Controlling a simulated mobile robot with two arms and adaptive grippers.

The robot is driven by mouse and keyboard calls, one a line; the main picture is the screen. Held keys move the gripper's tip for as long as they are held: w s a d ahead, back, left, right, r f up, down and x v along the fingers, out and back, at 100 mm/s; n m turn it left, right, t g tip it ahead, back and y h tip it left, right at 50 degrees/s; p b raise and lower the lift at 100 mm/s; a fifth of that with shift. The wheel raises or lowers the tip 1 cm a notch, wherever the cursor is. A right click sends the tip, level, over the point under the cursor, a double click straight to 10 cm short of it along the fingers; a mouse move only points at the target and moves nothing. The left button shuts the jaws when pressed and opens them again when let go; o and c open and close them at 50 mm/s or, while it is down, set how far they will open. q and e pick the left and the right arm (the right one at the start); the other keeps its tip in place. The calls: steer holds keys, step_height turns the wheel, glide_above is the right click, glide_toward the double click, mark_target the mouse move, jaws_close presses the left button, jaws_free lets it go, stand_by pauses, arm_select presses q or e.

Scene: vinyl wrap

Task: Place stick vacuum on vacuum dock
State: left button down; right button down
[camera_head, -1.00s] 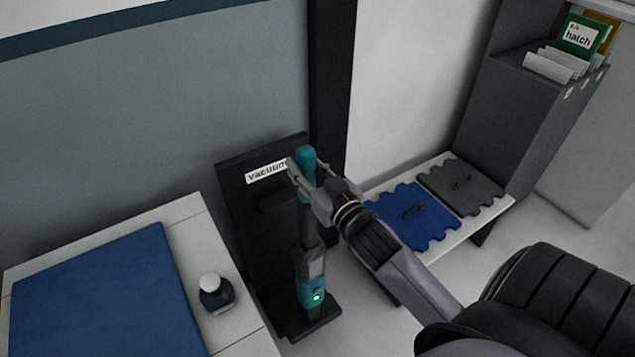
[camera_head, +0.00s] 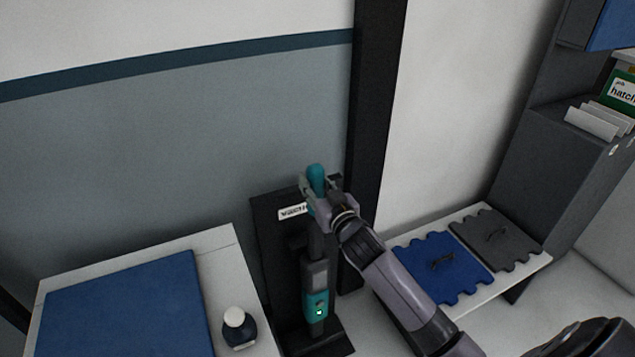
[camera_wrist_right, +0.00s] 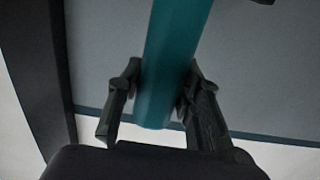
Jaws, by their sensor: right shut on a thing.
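The stick vacuum (camera_head: 317,275) is teal and dark grey with a small green light, and it stands upright in front of the black vacuum dock (camera_head: 268,240). The dock is a tall panel with a white label and a base plate on the floor. My right gripper (camera_head: 317,190) is shut on the vacuum's teal handle near its top. In the right wrist view, the fingers (camera_wrist_right: 160,95) lie on both sides of the teal handle (camera_wrist_right: 175,50). I cannot tell whether the vacuum touches the dock. My left gripper is not in view.
A white table with a blue mat (camera_head: 125,310) and a dark round-capped bottle (camera_head: 238,328) stands left of the dock. A low white bench at the right carries a blue puzzle-edged mat (camera_head: 440,268) and a dark grey one (camera_head: 497,238). A dark post (camera_head: 375,130) rises behind my right arm.

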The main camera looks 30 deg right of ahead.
steer(key=shift+f+b, duration=0.35)
steer(key=shift+f, duration=1.95)
steer(key=shift+w+f, duration=0.2)
steer(key=shift+w, duration=0.05)
steer(key=c, duration=1.6)
jaws_free()
steer(key=shift+s+f, duration=0.1)
steer(key=shift+f, duration=0.2)
steer(key=o, duration=0.5)
steer(key=shift+s, duration=0.1)
